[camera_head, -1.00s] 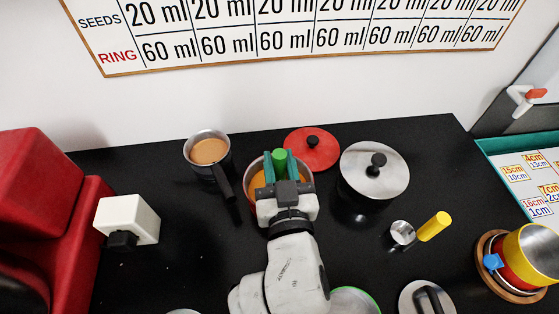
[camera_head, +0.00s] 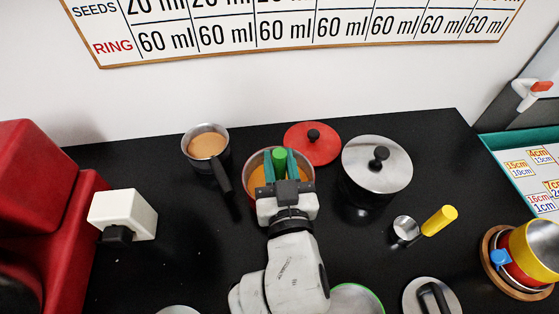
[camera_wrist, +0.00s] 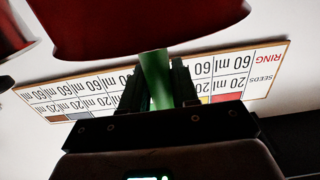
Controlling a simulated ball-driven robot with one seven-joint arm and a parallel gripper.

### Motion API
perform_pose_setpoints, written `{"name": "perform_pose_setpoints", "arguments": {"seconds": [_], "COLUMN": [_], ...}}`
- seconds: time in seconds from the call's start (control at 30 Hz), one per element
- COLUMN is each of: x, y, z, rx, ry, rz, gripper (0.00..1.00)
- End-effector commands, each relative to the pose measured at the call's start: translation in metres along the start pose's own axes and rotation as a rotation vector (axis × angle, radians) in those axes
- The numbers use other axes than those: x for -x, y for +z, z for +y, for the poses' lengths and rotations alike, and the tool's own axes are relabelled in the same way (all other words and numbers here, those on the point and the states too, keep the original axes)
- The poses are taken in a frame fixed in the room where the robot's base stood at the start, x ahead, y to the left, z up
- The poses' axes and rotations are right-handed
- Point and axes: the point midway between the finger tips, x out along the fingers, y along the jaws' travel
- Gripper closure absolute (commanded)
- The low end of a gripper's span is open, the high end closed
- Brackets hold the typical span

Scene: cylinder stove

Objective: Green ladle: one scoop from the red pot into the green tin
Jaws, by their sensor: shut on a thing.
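The red pot (camera_head: 308,184) stands on the black worktop with orange liquid (camera_head: 256,181) inside. My gripper (camera_head: 281,167) is over it, shut on the upright green handle of the green ladle (camera_head: 280,158). The ladle's bowl is hidden. In the wrist view the green handle (camera_wrist: 157,78) stands between the dark fingers, with the red pot's side (camera_wrist: 130,25) close by. A round thing with a green rim (camera_head: 372,293), likely the green tin, is partly cut off at the bottom edge, beside my arm.
A pan of tan liquid (camera_head: 207,145) stands left of the pot, its dark handle pointing towards it. A red lid (camera_head: 325,153) lies behind right. A steel lidded pot (camera_head: 377,163), a yellow-handled scoop (camera_head: 438,221) and a yellow cup (camera_head: 540,250) are further right.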

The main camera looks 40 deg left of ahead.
Motion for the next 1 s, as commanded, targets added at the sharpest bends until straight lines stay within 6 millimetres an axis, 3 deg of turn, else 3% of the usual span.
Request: {"name": "perform_pose_setpoints", "arguments": {"seconds": [0.47, 1.0], "x": [0.0, 0.0], "y": [-0.004, -0.043], "z": [0.0, 0.0], "rx": [0.0, 0.0], "ry": [0.0, 0.0], "rz": [0.001, 0.001], "gripper": [1.0, 1.0]}}
